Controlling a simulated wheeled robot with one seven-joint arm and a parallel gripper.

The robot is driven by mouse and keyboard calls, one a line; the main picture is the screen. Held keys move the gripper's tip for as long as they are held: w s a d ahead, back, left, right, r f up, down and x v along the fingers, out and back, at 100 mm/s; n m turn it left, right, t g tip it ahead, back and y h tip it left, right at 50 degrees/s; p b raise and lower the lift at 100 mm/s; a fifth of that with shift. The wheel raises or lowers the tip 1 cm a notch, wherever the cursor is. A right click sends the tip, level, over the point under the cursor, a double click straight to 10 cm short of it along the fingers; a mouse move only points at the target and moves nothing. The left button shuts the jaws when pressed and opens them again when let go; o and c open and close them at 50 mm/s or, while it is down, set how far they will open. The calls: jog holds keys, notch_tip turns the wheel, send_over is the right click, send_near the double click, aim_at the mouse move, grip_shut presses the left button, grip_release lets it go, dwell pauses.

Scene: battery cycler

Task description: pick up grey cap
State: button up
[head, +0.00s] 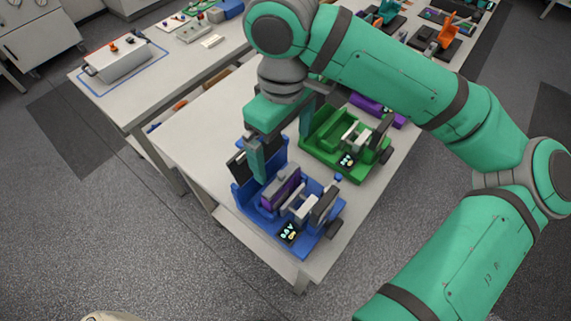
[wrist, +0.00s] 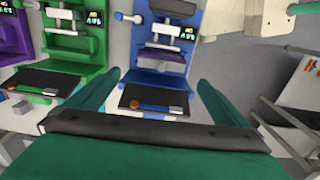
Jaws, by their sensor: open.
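My gripper (head: 282,158) is open, with its fingers above the back of the blue cycler (head: 243,200). In the wrist view the two fingers of my gripper (wrist: 157,92) spread on either side of a black panel (wrist: 130,98) at the blue cycler's end. On this panel lies a slim piece (wrist: 155,107) with orange-red, blue and greyish sections; nothing is between the fingers. I cannot tell for sure which part is the grey cap. A purple block (head: 281,187) sits in the blue cycler.
A green cycler (head: 340,150) stands close beside the blue one, with a purple cycler (wrist: 12,40) beyond. A small blue piece (head: 338,177) lies between the blue and green cyclers. The white table (head: 185,135) has free room at left.

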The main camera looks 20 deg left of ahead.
aim_at(282, 173)
notch_tip(282, 173, down, 6)
jog(key=shift+w+r, duration=0.15)
jog(key=shift+r, duration=0.1)
jog(key=shift+s+a+f, duration=0.15)
jog(key=shift+s+f, duration=0.05)
jog(key=shift+f, duration=0.9)
jog(key=shift+s+a+f, duration=0.15)
jog(key=shift+s+f, duration=0.05)
jog(key=shift+f, duration=0.9)
jog(key=shift+w+d, duration=0.1)
jog(key=c, duration=0.9)
